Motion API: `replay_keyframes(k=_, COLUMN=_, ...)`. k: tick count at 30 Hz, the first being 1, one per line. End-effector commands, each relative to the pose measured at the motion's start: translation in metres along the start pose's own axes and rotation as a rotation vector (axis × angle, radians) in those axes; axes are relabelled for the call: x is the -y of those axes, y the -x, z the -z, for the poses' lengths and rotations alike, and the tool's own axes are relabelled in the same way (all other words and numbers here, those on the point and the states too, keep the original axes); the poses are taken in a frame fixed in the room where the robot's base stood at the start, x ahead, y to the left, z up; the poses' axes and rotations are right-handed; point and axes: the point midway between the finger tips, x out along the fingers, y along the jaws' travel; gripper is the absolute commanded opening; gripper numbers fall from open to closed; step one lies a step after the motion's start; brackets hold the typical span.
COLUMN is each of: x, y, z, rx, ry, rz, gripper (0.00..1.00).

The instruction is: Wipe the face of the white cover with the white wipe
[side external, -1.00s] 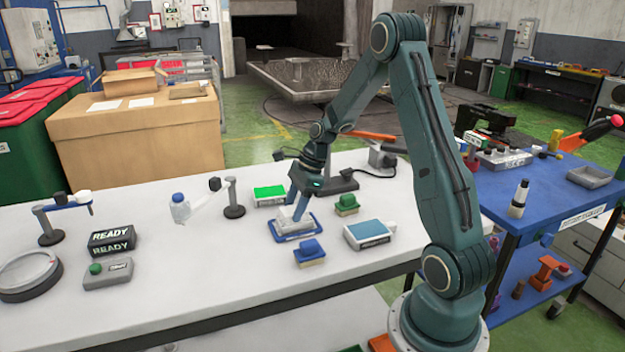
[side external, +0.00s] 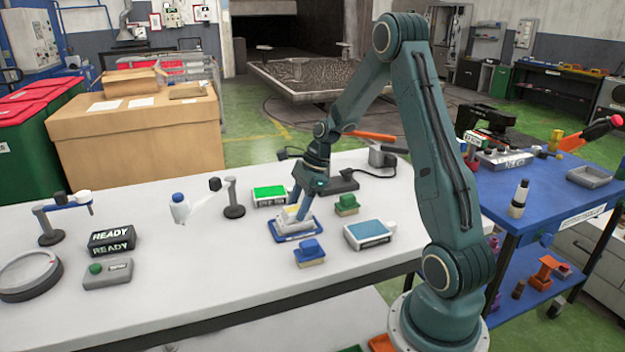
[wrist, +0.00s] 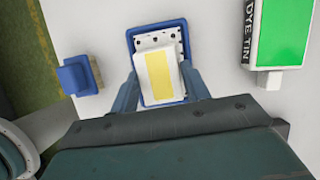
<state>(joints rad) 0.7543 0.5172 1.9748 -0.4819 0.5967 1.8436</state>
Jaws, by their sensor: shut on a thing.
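My gripper (wrist: 168,92) is shut on a white block with a yellow stripe, which I take as the white wipe (wrist: 146,82). In the side view the wipe (side external: 290,214) is partly hidden by the fingers. Under it is a white plate with dark holes, which looks like the white cover (wrist: 155,40). The cover sits in a blue tray (wrist: 130,38), also seen in the side view (side external: 315,231). The wipe hides much of the cover's face. I cannot tell whether they touch.
A blue-topped block (side external: 308,249) and a green-topped block (side external: 346,203) stand close by. A green-topped box (side external: 269,194) and a blue-topped box (side external: 369,233) flank the tray. A small stand (side external: 233,197) is to the left.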

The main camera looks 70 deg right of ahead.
Motion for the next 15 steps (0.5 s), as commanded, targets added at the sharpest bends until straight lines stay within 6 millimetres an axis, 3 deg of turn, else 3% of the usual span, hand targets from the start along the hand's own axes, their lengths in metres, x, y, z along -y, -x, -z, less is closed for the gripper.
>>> replay_keyframes(k=5, x=-0.001, y=0.007, z=0.015, rx=-0.001, ry=-0.002, rz=0.000, gripper=0.28)
replay_keyframes(k=8, x=0.000, y=0.024, z=0.006, rx=-0.001, ry=0.002, rz=0.005, gripper=0.28)
replay_keyframes(k=15, x=-0.001, y=0.043, z=-0.002, rx=-0.001, ry=0.001, rz=0.001, gripper=0.28)
